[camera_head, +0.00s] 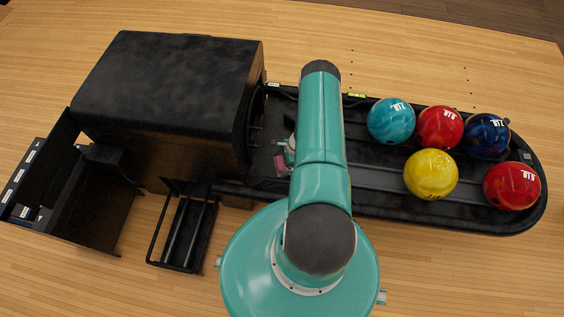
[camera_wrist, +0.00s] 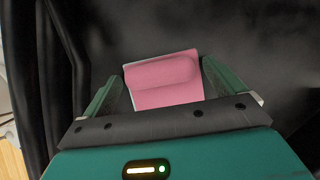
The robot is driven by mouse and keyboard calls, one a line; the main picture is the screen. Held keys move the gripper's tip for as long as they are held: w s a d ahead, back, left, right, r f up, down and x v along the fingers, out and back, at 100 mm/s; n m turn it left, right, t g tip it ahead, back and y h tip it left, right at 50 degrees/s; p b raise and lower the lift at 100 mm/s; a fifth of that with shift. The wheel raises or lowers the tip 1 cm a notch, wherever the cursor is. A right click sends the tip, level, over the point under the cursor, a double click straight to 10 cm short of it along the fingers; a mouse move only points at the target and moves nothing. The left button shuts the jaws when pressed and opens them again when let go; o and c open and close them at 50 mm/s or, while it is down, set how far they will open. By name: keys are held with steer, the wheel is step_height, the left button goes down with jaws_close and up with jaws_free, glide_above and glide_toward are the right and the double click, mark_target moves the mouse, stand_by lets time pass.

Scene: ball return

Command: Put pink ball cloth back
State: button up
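The pink ball cloth (camera_wrist: 165,82) is a small folded pink piece with a pale left edge. In the head view the cloth (camera_head: 281,165) shows as a small pink patch at the tip of my gripper (camera_head: 288,152), over the black ball return bed (camera_head: 375,203) close to the hood. My arm partly covers the gripper there.
The black hood (camera_head: 170,85) stands left of my gripper. Several bowling balls, including a yellow one (camera_head: 431,174) and a teal one (camera_head: 391,121), rest on the right of the bed. An open black compartment (camera_head: 95,205) and a low black rack (camera_head: 184,235) lie at the left.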

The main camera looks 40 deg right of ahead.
steer(key=v, duration=1.2)
steer(key=shift+r, duration=0.2)
steer(key=shift+r, duration=0.1)
